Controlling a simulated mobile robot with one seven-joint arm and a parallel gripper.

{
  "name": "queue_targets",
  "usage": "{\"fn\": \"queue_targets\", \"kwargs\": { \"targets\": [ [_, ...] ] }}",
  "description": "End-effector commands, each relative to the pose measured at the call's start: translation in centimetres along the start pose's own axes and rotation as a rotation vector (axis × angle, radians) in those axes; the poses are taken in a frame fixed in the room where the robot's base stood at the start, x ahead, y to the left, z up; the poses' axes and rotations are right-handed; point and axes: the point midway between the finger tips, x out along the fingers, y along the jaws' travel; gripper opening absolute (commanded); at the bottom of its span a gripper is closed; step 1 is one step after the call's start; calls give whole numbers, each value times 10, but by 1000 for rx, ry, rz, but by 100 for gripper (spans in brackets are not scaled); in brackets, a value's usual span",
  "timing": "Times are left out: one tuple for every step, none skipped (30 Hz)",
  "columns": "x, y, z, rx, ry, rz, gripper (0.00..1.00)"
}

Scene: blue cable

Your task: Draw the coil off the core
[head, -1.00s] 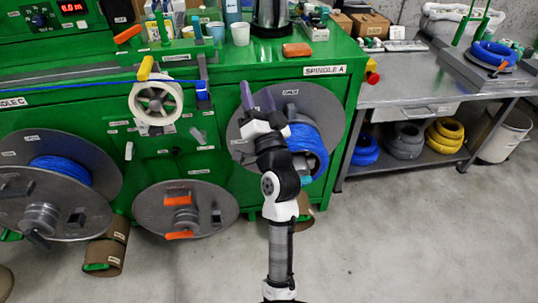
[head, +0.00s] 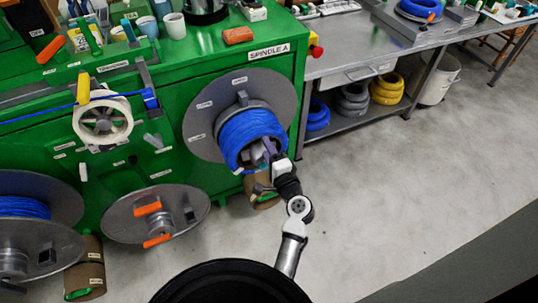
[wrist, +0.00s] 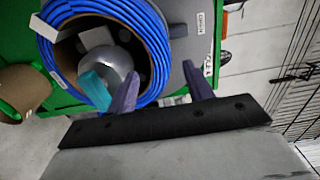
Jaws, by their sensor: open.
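The blue cable coil (head: 250,132) sits around a core on spindle A, in front of the round grey plate (head: 203,118). In the wrist view the coil (wrist: 158,50) surrounds the brown core (wrist: 68,48), with a rounded grey hub (wrist: 106,65) inside. A teal tab (wrist: 95,90) stands by the hub. My gripper (head: 262,150) is at the coil's lower front. In the wrist view my gripper (wrist: 160,70) is open, one purple finger over the core's opening and the other outside the coil's right edge. I cannot tell whether either finger touches the coil.
The green cabinet (head: 160,100) stands behind the spindle. A lower reel with orange handles (head: 150,208) is to the left. A steel bench (head: 350,45) with blue, grey and yellow coils on its lower shelf is to the right. Open floor (head: 390,190) lies right of my arm.

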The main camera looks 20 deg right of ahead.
Motion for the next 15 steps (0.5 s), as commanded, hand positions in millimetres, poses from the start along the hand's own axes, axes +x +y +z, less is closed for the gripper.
{"fn": "queue_targets", "kwargs": {
  "targets": [
    [7, -2, 0, -1, -1, -1, 51],
    [10, -2, 0, -1, -2, -1, 51],
    [15, -2, 0, -1, -2, -1, 51],
    [19, -2, 0, -1, -1, -2, 51],
    [23, -2, 0, -1, -1, -2, 51],
    [28, -2, 0, -1, -2, -1, 51],
    [31, -2, 0, -1, -2, -1, 51],
    [35, -2, 0, -2, -2, -1, 51],
    [40, 0, 0, -3, -2, -1, 51],
    [43, 0, 0, -3, -2, -1, 51],
    [47, 0, 0, -3, -2, -1, 51],
    [52, -1, 0, -4, -2, -2, 51],
    [55, -1, 0, -3, -2, -2, 51],
    [58, 0, 1, -3, -2, -1, 51],
    [62, 0, 0, -3, -2, -1, 51]
  ]
}}
